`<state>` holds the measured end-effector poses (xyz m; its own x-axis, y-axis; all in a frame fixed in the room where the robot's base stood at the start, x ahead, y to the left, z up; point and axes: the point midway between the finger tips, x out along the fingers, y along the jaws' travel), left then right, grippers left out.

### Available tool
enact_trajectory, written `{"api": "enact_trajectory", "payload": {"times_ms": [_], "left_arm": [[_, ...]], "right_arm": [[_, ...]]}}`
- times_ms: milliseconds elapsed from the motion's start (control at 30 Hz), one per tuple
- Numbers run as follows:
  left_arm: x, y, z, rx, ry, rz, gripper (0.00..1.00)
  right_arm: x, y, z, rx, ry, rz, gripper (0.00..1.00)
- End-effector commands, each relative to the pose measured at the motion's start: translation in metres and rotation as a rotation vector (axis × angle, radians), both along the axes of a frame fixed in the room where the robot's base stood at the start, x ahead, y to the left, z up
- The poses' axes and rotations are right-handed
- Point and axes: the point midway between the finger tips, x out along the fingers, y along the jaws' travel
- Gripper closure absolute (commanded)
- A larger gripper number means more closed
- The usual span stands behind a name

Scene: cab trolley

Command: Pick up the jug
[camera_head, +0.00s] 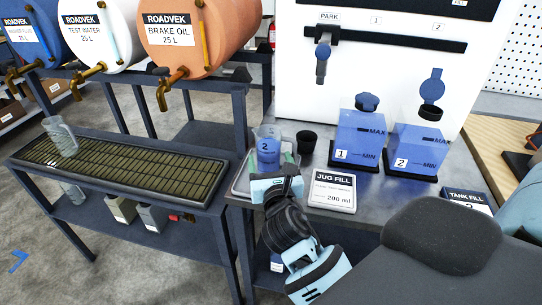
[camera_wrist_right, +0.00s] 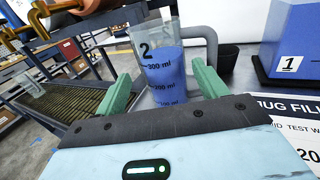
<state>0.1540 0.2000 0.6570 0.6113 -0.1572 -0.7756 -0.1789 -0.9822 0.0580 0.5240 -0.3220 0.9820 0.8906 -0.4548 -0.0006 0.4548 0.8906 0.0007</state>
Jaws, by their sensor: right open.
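A clear jug (camera_head: 268,154) marked 2 holds blue liquid and stands upright at the left end of the grey bench. In the right wrist view the jug (camera_wrist_right: 163,72) shows its 2 and level marks, with its handle on the right. My right gripper (camera_head: 268,174) is open at the near side of the jug. Its two green fingers (camera_wrist_right: 165,85) appear on either side of the jug, with gaps showing; how deep they reach around it is hard to tell. A second clear jug (camera_head: 60,137), empty-looking, stands on the grate at the left. My left gripper is not in view.
Blue tanks 1 (camera_head: 358,142) and 2 (camera_head: 415,152) stand right of the jug. An orange barrel (camera_head: 180,35) hangs over the grate (camera_head: 130,165).

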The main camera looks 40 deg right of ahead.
Motion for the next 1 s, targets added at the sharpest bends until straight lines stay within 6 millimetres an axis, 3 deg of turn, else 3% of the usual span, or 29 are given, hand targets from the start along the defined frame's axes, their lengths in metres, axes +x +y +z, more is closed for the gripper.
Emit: {"api": "enact_trajectory", "payload": {"times_ms": [433,733,1000], "left_arm": [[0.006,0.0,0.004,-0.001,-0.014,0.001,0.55],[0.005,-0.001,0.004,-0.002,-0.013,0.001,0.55],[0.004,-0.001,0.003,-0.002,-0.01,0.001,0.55]], "right_arm": [[0.041,-0.024,0.001,0.0,0.001,0.0,0.28],[0.044,-0.026,0.001,0.0,0.0,0.001,0.28],[0.044,-0.026,0.001,0.0,0.001,0.001,0.62]]}}
